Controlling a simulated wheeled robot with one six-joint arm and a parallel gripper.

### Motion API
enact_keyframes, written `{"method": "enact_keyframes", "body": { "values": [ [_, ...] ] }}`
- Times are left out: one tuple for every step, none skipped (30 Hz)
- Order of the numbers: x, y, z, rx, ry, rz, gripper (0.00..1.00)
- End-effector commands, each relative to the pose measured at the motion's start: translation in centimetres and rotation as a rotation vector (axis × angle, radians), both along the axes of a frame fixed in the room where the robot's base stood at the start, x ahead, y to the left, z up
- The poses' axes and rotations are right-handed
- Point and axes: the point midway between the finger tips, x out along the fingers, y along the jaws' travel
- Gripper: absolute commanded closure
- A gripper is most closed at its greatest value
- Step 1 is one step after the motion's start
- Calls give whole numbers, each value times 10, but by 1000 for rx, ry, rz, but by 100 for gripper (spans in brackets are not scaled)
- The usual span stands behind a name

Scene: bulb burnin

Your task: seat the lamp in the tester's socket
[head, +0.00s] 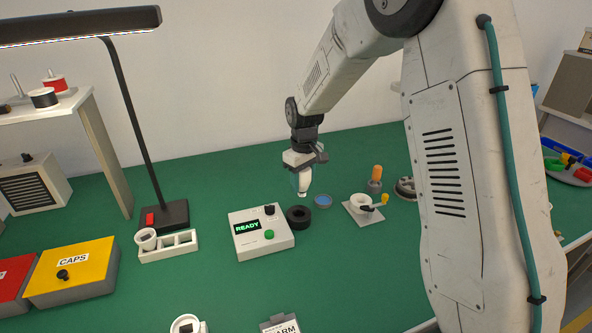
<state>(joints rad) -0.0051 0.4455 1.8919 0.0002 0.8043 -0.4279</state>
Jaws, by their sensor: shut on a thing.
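My gripper (302,172) points down above the green bench, near the middle of the head view. It is shut on the lamp (303,189), a small pale piece that shows below the fingers; the fingers hide most of it. The tester (250,248) is a white box with a lit READY display, a green button and a black knob. A thick black ring (298,217) with a dark opening sits at its right side and looks like the socket. The lamp is above and apart from this ring.
A white tray (169,252) and desk lamp (163,216) are left, with a yellow CAPS box (75,268). Bench behind the tester is clear.

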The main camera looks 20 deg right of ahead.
Motion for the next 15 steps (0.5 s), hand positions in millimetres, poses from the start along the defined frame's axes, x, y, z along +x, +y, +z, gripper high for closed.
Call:
{"method": "enact_keyframes", "body": {
  "values": [
    [-3,3,5,0,-2,-46,75],
    [-5,5,7,0,-2,-86,75],
    [-9,8,12,0,-3,-147,75],
    [-11,10,15,0,-2,-199,75],
    [-14,11,18,0,-3,-252,75],
    [-18,14,23,0,-2,-323,75],
    [-22,16,26,1,-2,-376,75],
    [-25,17,29,0,-2,-429,75],
    [-28,20,33,0,-3,-495,75],
    [-31,21,36,1,-3,-543,75],
    [-33,22,38,1,-3,-587,75],
    [-37,24,41,0,-2,-643,75],
    [-39,24,43,0,-2,-680,75],
    [-41,25,45,0,-1,-714,75],
    [-43,26,47,0,-1,-752,75]
  ]
}}
